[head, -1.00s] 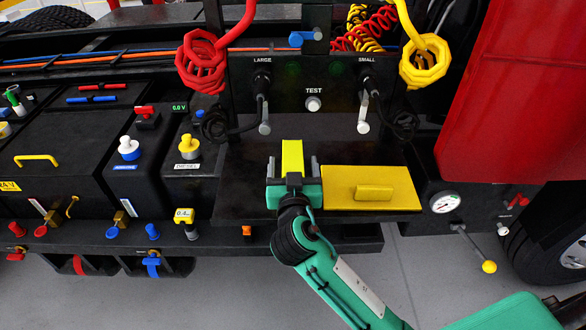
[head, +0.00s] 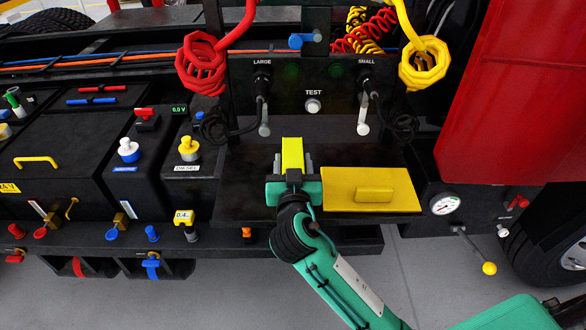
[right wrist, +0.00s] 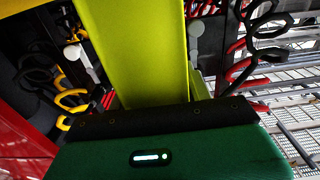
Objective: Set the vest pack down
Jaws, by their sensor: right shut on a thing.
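A bright yellow block, which I take to be the vest pack (head: 292,153), stands on the dark shelf (head: 240,180) below the test panel. My right gripper (head: 292,164) has a grey finger on each side of it and is shut on it. In the right wrist view the yellow-green pack (right wrist: 140,50) rises from between the jaws and fills the middle. Its lower end is hidden by the gripper, so I cannot tell whether it touches the shelf. My left gripper is not in view.
A flat yellow plate with a raised grip (head: 340,200) lies on the shelf, close to the right of the gripper. The panel behind has two levers and a TEST button (head: 313,105). Red (head: 200,65) and yellow (head: 425,62) coils hang above. The shelf's left part is clear.

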